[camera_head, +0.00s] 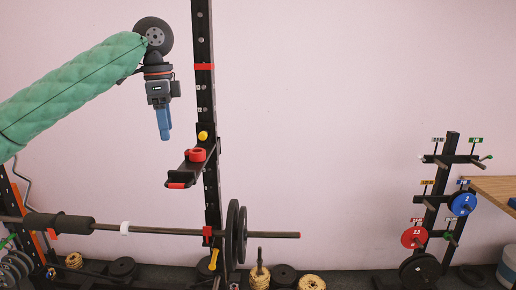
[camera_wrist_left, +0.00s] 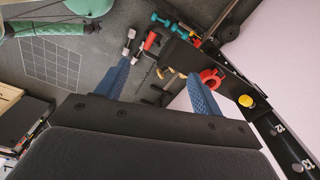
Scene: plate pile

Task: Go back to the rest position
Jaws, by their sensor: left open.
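My left gripper (camera_head: 164,138) hangs with its blue fingers pointing down, to the left of the black rack post (camera_head: 208,105) and above the barbell (camera_head: 160,230). In the head view its fingers overlap, so no gap shows there. In the left wrist view my left gripper (camera_wrist_left: 160,72) shows its two blue fingers apart, with nothing held between them. A red ring on the rack's arm (camera_wrist_left: 211,78) appears beside the right finger in that view. My right gripper is in neither view.
The rack's arm (camera_head: 180,180) sticks out below and right of my gripper. Dark plates (camera_head: 232,235) sit on the barbell. A plate tree with a blue plate (camera_head: 463,204) and a red plate (camera_head: 413,238) stands at right, near a wooden top (camera_head: 498,188). Several plates lie along the wall.

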